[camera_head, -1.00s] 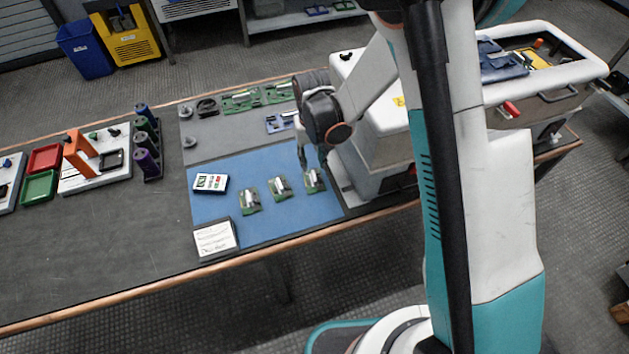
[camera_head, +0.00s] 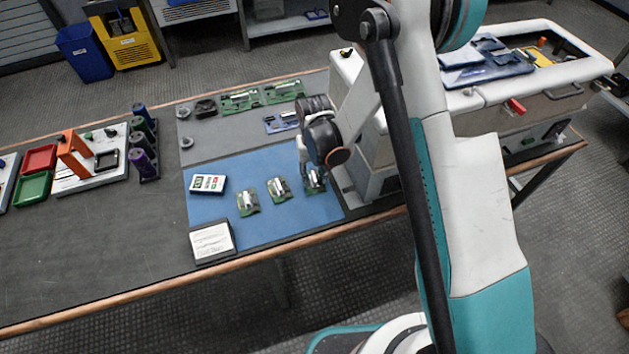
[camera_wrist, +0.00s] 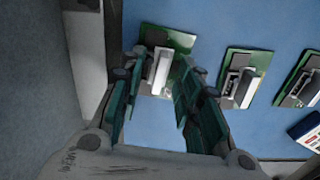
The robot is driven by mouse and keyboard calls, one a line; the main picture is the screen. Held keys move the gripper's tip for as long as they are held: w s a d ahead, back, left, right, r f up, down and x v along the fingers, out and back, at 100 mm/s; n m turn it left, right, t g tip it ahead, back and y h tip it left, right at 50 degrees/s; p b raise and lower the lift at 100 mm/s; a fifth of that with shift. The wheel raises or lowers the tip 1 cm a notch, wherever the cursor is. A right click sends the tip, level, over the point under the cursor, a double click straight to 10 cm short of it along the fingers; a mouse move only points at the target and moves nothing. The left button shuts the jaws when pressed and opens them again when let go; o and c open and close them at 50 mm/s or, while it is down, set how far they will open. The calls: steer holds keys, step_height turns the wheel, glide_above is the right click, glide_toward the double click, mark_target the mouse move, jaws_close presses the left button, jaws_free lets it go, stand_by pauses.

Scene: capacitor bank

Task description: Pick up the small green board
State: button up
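Three small green boards, each with a silvery block on it, lie in a slanted row on a blue mat (camera_head: 262,228): the left board (camera_head: 248,201), the middle board (camera_head: 279,188) and the right board (camera_head: 315,185). My gripper (camera_wrist: 159,72) is open above the right board, which shows in the wrist view (camera_wrist: 178,43) between and beyond the spread fingertips. No contact with it is visible. The middle board (camera_wrist: 243,66) and left board (camera_wrist: 301,78) lie to its right there. In the head view my wrist partly hides the right board and the fingers.
A large white and grey machine (camera_head: 358,150) stands close right of the right board. A white handheld meter (camera_head: 208,183) and a white card (camera_head: 212,242) lie left of the boards. Larger green boards (camera_head: 240,99) lie behind on a grey mat.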

mark_target(314, 176)
jaws_close()
steer(key=shift+r, duration=0.1)
step_height(314, 176, up, 20)
steer(key=p, duration=0.5)
steer(key=shift+p, duration=0.35)
